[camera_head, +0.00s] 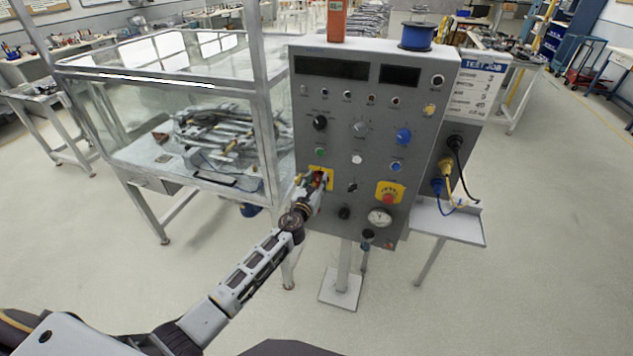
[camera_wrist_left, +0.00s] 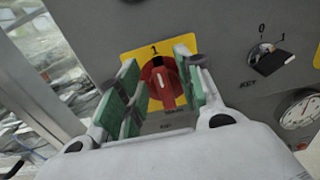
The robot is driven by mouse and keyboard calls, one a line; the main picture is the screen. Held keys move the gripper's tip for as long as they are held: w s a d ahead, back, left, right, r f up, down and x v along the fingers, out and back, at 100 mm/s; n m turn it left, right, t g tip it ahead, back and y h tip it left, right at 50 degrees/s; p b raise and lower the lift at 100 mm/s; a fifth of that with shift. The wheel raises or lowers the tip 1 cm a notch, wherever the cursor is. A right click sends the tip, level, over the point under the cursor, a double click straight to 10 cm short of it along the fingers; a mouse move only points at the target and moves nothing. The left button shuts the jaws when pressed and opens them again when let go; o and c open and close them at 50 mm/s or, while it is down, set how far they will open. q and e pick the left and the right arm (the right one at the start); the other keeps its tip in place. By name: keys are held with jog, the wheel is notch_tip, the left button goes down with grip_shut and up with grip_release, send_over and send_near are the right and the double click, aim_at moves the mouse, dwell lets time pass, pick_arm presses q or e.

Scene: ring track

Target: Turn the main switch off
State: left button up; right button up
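The main switch (camera_wrist_left: 161,84) is a red rotary knob on a yellow plate, low on the left side of the grey control panel. In the head view the red knob (camera_head: 319,179) is partly hidden by my gripper. In the left wrist view its handle stands nearly upright, with a "1" above it. My left gripper (camera_head: 315,184) is at the knob, its green-padded fingers (camera_wrist_left: 163,90) apart on either side of it. A gap shows on the left of the knob; whether the right finger touches it I cannot tell. My right gripper is out of view.
The panel (camera_head: 343,120) carries knobs, buttons, a yellow-plated emergency stop (camera_head: 389,195) and a gauge (camera_head: 379,217). A key switch (camera_wrist_left: 268,58) sits right of the main switch. A glass-walled enclosure (camera_head: 180,125) stands close on the left. Plugged cables (camera_head: 447,180) hang at the right.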

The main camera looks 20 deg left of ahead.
pick_arm(q)
grip_shut()
jog(key=shift+a+n, duration=0.1)
jog(key=shift+n, duration=0.3)
jog(key=n+b, duration=0.1)
jog(key=n, duration=0.2)
jog(key=shift+a+f+b, duration=0.15)
jog(key=shift+a+b, duration=0.15)
jog(key=shift+b, duration=0.05)
jog(key=n, duration=0.1)
jog(key=n+b, duration=0.1)
jog(key=n, duration=0.3)
jog(key=shift+a+f+b, duration=0.25)
jog(key=shift+a+b, duration=0.05)
jog(key=shift+a, duration=0.05)
jog(key=n, duration=0.1)
jog(key=n+b, duration=0.1)
jog(key=n, duration=0.3)
jog(key=shift+a+f+b, duration=0.3)
jog(key=shift+f, duration=0.1)
jog(key=shift+f+n+b, duration=0.15)
jog(key=shift+n+b, duration=0.05)
jog(key=shift+n, duration=0.85)
jog(key=shift+f+n+b, duration=0.15)
jog(key=shift+n, duration=0.9)
